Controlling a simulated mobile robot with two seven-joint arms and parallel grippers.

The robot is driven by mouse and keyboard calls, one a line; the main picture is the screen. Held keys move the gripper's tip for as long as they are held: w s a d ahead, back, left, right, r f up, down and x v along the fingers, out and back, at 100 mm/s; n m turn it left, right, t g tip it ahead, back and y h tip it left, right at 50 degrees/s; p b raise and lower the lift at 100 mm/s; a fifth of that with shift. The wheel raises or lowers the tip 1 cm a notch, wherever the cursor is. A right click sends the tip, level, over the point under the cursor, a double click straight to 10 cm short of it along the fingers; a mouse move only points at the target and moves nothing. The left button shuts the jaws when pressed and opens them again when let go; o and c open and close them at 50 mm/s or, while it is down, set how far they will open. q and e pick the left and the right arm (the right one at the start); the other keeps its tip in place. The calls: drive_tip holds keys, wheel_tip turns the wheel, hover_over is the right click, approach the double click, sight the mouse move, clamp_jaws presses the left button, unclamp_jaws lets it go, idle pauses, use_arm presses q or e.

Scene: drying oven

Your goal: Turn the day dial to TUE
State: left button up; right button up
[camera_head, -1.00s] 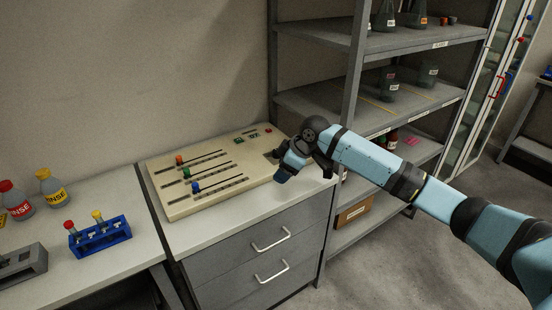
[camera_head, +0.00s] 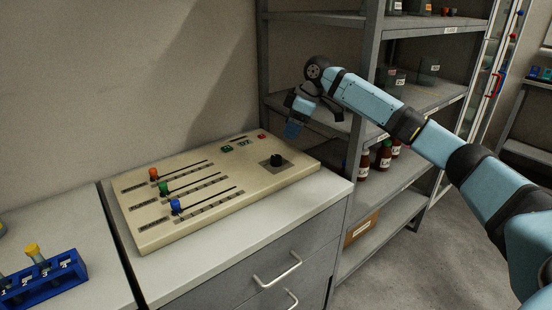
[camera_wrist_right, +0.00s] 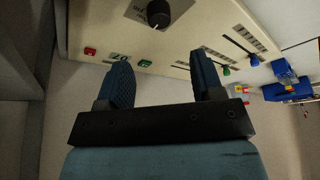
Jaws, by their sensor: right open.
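The day dial, a black round knob (camera_head: 277,160), stands on a dark plate at the right end of the cream control panel (camera_head: 255,187). My right gripper (camera_head: 292,130) is raised above and behind the panel's right end, apart from the knob. In the right wrist view the gripper (camera_wrist_right: 160,75) is open and empty, with the knob (camera_wrist_right: 158,14) beyond its fingertips near the top edge. Lettering beside the knob is too small to read in the head view and mostly cut off in the wrist view. My left gripper is not in view.
The panel also carries orange (camera_head: 153,174), green (camera_head: 164,188) and blue (camera_head: 175,206) sliders, and small red and green buttons. A blue tube rack (camera_head: 45,285) stands at lower left. Metal shelving (camera_head: 369,100) with bottles stands close on the right.

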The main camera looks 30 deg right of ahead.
sight(276, 157)
drive_tip(key=b+x, duration=0.1)
drive_tip(key=x, duration=0.5)
drive_tip(key=shift+w+f, duration=0.1)
drive_tip(key=shift+f, duration=0.1)
drive_tip(key=b+x, duration=0.1)
drive_tip(key=x, duration=0.2)
drive_tip(key=shift+a+f, duration=0.1)
drive_tip(key=shift+f, duration=0.05)
drive_tip(key=shift+w+a+f, duration=0.1)
drive_tip(key=shift+w+f, duration=0.05)
drive_tip(key=shift+f, duration=0.15)
drive_tip(key=c, duration=0.9)
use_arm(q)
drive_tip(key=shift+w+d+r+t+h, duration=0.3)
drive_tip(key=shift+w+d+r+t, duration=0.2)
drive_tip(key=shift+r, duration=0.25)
